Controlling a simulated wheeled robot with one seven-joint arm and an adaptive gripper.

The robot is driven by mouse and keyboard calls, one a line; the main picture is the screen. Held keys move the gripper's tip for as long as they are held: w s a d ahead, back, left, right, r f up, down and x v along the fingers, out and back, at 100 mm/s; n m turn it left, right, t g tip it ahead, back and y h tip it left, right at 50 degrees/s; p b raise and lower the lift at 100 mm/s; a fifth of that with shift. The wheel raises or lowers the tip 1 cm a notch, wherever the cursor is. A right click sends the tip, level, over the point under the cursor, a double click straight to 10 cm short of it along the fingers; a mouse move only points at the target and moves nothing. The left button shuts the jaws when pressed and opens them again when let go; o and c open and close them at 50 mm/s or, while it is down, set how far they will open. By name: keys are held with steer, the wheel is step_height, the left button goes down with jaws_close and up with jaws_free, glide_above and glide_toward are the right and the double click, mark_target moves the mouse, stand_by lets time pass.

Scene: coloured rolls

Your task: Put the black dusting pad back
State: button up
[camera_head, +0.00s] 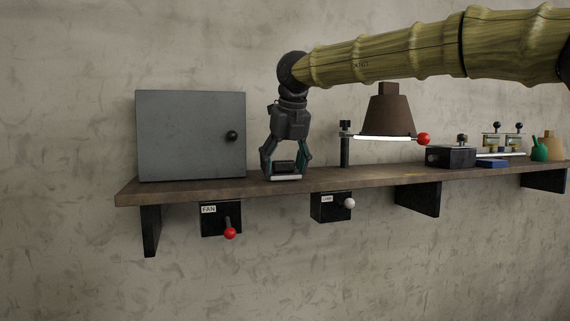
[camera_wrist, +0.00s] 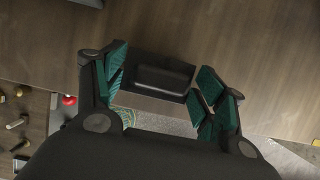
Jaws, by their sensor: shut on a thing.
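The black dusting pad (camera_head: 284,168) is a small dark block with a raised grip and a pale lower edge. It sits between the fingers of my gripper (camera_head: 286,172) at the shelf, right of the grey cabinet. The wrist view shows the pad (camera_wrist: 160,74) between the teal-padded fingers of my gripper (camera_wrist: 162,84), near the shelf's front edge. My gripper points down and is shut on the pad. Whether the pad's underside touches the shelf is hard to tell.
The wooden shelf (camera_head: 190,187) carries a grey cabinet (camera_head: 190,135) at left. A brown lamp (camera_head: 390,115) with a red knob stands to the right, and a black box (camera_head: 450,157) beyond it. FAN (camera_head: 220,220) and second (camera_head: 330,206) lever boxes hang below. Shelf between cabinet and gripper is clear.

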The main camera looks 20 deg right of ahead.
steer(key=shift+s+f, duration=0.15)
steer(key=shift+s, duration=0.1)
steer(key=shift+f, duration=0.1)
steer(key=o, duration=1)
steer(key=shift+w, duration=0.15)
steer(key=shift+b+v, duration=1.4)
steer(key=shift+v, duration=1.65)
steer(key=shift+d, duration=0.1)
